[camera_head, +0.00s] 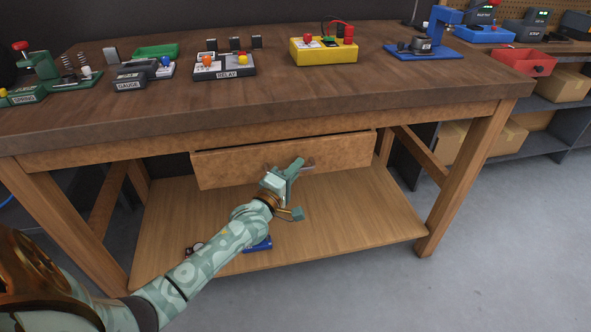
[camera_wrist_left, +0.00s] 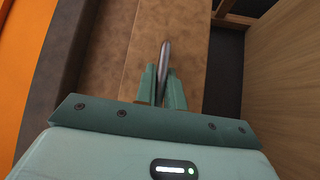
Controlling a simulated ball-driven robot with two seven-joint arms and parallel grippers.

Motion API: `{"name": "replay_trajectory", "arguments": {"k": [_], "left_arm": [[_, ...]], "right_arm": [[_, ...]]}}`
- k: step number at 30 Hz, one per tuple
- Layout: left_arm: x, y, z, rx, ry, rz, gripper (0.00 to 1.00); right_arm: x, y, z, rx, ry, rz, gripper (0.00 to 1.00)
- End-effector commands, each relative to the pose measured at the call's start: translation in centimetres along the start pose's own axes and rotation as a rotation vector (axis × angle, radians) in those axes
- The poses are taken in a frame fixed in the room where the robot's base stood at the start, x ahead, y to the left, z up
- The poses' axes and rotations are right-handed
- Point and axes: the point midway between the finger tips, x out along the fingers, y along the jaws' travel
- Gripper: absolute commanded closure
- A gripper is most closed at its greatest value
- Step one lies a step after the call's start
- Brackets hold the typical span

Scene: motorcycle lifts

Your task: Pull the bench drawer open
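The bench drawer (camera_head: 228,168) is a brown wooden front under the workbench top, with a thin dark gap along its upper edge. It seems to stand slightly proud of the bench frame. Its metal handle (camera_head: 309,163) is mostly hidden behind my left gripper (camera_head: 293,170), which reaches the drawer's middle from the front. In the left wrist view the handle (camera_wrist_left: 164,62) shows as a grey bar running between the two green fingers. The fingers are close together on either side of it and appear shut on it. My right gripper is in neither view.
The workbench top (camera_head: 150,95) carries a yellow box (camera_head: 323,50), a relay unit (camera_head: 224,66) and a blue stand (camera_head: 424,48). A lower shelf (camera_head: 350,215) lies beneath the drawer, with a blue item (camera_head: 258,245) on it. Grey floor (camera_head: 490,260) is clear at right.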

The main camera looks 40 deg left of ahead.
Motion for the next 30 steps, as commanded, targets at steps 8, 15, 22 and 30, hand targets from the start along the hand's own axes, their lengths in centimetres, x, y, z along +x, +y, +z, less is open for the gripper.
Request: {"name": "replay_trajectory", "arguments": {"k": [8,15,22,30], "left_arm": [[-1.1,0.6,1.1,-0.003,-0.001,-0.001,1.00],[-4.5,1.9,4.5,-0.005,-0.002,0.000,1.00],[-9.0,3.0,8.9,-0.004,-0.002,-0.002,1.00],[-14.1,4.0,14.0,-0.003,-0.002,-0.003,1.00]], "right_arm": [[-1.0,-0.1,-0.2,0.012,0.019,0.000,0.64],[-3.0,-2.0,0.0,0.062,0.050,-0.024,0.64],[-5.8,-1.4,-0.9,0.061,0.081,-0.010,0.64],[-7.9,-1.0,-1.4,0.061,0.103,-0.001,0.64]]}}
